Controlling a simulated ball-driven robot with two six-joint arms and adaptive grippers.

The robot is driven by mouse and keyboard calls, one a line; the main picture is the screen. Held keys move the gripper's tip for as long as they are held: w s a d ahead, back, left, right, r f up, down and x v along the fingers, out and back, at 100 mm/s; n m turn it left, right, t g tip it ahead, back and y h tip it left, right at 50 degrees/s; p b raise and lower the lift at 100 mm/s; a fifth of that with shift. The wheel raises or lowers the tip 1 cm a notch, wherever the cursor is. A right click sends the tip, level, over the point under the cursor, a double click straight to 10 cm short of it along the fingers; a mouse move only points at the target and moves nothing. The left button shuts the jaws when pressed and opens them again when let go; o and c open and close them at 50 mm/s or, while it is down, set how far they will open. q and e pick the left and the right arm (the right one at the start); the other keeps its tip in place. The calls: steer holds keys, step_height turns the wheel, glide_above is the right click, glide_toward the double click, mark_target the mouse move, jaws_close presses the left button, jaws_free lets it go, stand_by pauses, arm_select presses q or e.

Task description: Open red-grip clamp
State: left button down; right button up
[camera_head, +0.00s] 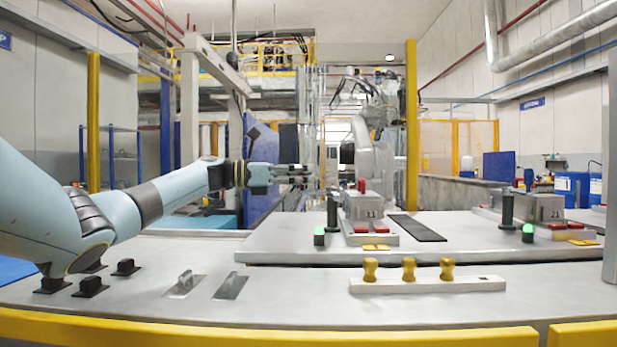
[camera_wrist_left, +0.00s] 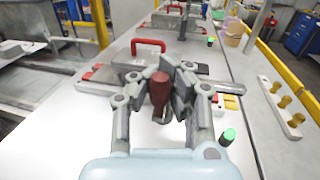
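In the left wrist view a dark red grip (camera_wrist_left: 159,92) shows between the two spread fingers of my left gripper (camera_wrist_left: 166,72). The fingers hide most of the clamp below it. I see no finger pressed on the grip. My right gripper is in neither view.
A white rail (camera_head: 428,286) with yellow knobs lies in front. A second, similar fixture (camera_head: 540,210) stands farther right.

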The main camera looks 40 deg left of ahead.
arm_select(q)
steer(key=c, duration=1.5)
jaws_free()
steer(key=shift+s+a, duration=0.4)
steer(key=shift+a, duration=0.2)
steer(key=shift+o, duration=1.3)
steer(key=shift+w+d, duration=0.15)
steer(key=shift+d, duration=0.1)
steer(key=shift+v, duration=6)
